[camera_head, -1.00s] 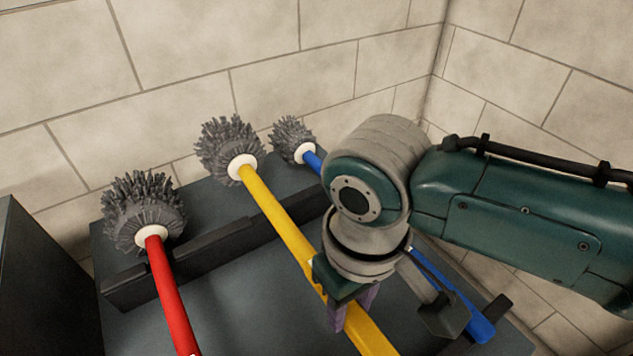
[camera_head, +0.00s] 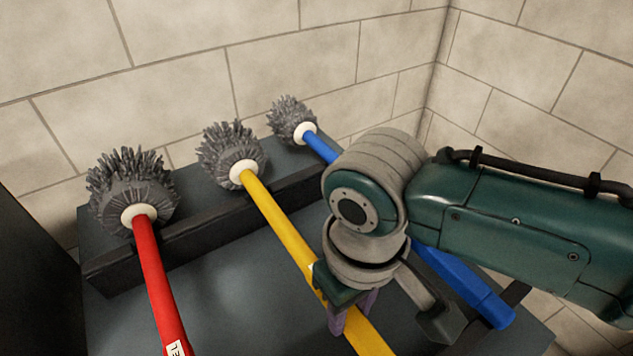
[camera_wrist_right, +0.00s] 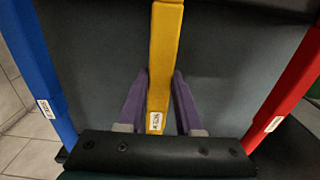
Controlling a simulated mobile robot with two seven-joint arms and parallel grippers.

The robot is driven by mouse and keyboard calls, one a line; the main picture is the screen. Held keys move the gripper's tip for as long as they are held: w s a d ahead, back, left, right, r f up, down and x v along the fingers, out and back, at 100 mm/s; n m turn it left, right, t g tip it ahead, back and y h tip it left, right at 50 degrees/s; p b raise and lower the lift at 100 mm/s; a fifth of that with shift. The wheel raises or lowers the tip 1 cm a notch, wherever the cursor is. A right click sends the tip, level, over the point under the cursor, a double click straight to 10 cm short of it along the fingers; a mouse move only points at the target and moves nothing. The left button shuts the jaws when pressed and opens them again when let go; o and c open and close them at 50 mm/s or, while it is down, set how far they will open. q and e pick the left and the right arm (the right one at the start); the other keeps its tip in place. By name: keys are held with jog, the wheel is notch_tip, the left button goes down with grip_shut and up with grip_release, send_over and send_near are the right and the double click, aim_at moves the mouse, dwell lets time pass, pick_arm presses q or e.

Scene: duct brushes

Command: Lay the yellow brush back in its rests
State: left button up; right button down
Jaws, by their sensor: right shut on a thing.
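The yellow brush (camera_head: 274,221) has a grey bristle head (camera_head: 232,150) and lies between the red and blue brushes. Its handle crosses the dark back rest bar (camera_head: 200,233); I cannot tell whether it touches the bar. My right gripper (camera_head: 352,314) is shut on the yellow handle from above. In the right wrist view its purple fingers (camera_wrist_right: 160,85) stand on both sides of the yellow handle (camera_wrist_right: 166,45), near a white label. My left gripper is not in view.
The red brush (camera_head: 161,286) lies to the left and the blue brush (camera_head: 462,287) to the right, partly behind my right arm. A tiled wall (camera_head: 300,50) stands close behind the heads. A dark panel (camera_head: 35,280) is at the far left.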

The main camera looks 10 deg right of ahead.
jog(key=c, duration=0.5)
grip_release()
jog(key=shift+r, duration=0.1)
